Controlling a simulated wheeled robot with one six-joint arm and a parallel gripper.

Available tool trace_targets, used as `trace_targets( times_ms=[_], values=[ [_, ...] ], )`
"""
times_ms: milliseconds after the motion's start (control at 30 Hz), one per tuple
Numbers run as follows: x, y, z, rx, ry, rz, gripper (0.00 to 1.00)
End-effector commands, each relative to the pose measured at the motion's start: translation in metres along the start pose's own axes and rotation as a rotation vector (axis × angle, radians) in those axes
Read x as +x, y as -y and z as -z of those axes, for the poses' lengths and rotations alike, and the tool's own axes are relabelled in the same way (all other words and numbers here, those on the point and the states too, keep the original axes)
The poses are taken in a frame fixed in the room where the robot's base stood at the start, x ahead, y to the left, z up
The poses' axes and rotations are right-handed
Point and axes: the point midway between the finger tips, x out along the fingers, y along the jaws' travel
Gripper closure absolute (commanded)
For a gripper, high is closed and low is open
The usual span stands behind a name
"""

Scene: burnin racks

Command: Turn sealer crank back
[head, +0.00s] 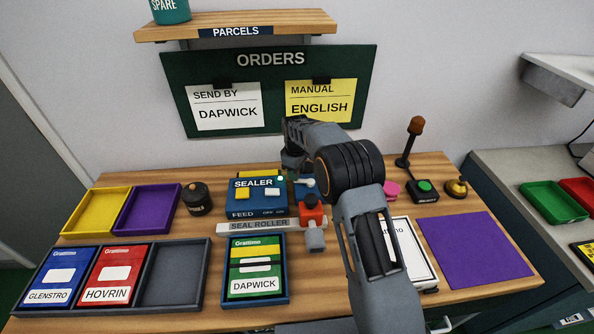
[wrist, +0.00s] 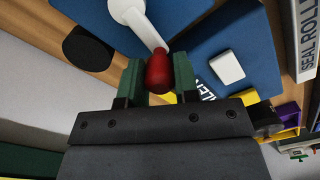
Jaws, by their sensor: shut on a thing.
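The blue sealer (head: 256,203) stands mid-table, with a green light lit at its top right corner. It also shows in the wrist view (wrist: 205,45). In the wrist view the white crank (wrist: 140,22) runs from a round hub to a red knob (wrist: 157,70). My gripper (wrist: 158,78) is shut on this red knob, with one green finger on each side. In the head view a pale piece of the crank (head: 304,182) shows at the sealer's right, and my arm hides the knob and fingertips.
The seal roller bar (head: 253,226) lies in front of the sealer, with an orange-red part (head: 312,209) at its right. A green DAPWICK case (head: 254,267) lies in a blue tray nearer. A purple mat (head: 485,249) lies bare at right.

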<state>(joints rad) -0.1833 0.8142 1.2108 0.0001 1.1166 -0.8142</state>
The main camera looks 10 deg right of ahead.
Motion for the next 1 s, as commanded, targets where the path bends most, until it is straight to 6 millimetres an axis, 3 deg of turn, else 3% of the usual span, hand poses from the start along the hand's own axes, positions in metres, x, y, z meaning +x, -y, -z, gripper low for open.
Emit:
trace_targets(
  times_ms=[400, 967, 1000],
  values=[
    [-0.0010, 0.0075, -0.0039, -0.172, -0.001, -0.003, 0.95],
    [-0.0010, 0.0089, -0.0047, -0.197, 0.000, -0.001, 0.95],
    [-0.0010, 0.0089, -0.0047, -0.197, 0.000, -0.001, 0.69]
  ],
)
